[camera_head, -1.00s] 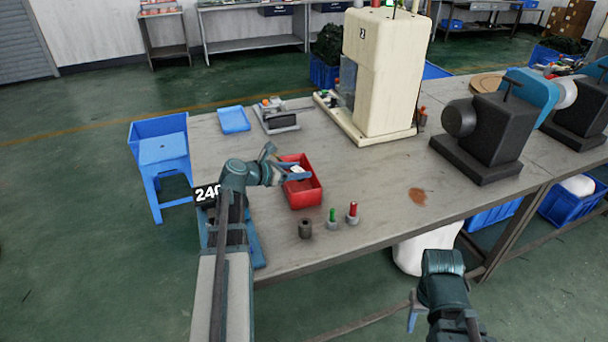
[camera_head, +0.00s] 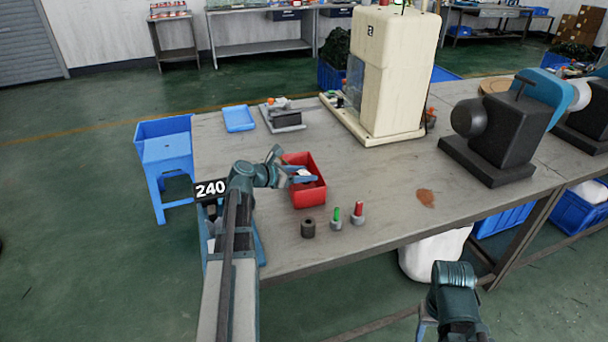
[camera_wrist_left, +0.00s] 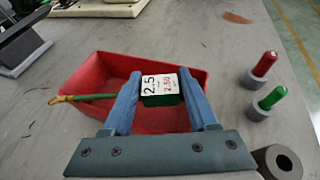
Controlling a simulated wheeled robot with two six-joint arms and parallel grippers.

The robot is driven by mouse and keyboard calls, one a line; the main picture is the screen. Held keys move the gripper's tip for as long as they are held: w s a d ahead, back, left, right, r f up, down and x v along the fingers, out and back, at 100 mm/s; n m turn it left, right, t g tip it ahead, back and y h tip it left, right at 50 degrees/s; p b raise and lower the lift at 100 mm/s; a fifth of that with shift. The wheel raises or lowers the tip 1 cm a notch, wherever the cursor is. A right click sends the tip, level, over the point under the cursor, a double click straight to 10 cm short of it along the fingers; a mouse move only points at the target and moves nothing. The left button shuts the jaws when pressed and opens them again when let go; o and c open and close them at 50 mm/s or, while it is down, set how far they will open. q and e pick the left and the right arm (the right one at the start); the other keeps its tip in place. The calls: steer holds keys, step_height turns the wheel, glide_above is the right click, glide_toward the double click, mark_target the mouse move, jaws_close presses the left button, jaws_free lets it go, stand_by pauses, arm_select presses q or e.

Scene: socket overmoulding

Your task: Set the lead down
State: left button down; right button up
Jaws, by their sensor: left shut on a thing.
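My left gripper (camera_head: 298,175) is over the red bin (camera_head: 313,197). In the left wrist view its two blue fingers (camera_wrist_left: 163,92) are on either side of a dark green block with a white label (camera_wrist_left: 159,84) reading 2.5. The lead, a thin yellow-green cable (camera_wrist_left: 82,97), runs left from the left finger and crosses the bin's left wall. The finger hides whether the cable joins the block. The bin (camera_wrist_left: 96,72) lies beneath. My right gripper (camera_head: 424,324) is low at the front, mostly hidden by its own arm.
A dark ring (camera_head: 308,229), a green-topped piece (camera_head: 336,219) and a red-topped piece (camera_head: 358,213) stand in front of the bin. A blue tray (camera_head: 239,118) and a cream machine (camera_head: 390,80) are farther back. The table between bin and black machine (camera_head: 500,140) is mostly clear.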

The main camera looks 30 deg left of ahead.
arm_select(q)
steer(key=shift+f, duration=0.35)
steer(key=shift+c, duration=0.9)
jaws_free()
steer(key=shift+r, duration=0.1)
steer(key=shift+r, duration=0.25)
steer(key=shift+r+p, duration=0.45)
steer(key=shift+p, duration=0.1)
steer(key=p+v, duration=0.4)
steer(key=v, duration=0.7)
steer(key=shift+s+a, duration=0.2)
steer(key=shift+s, duration=0.25)
steer(key=shift+f, duration=0.1)
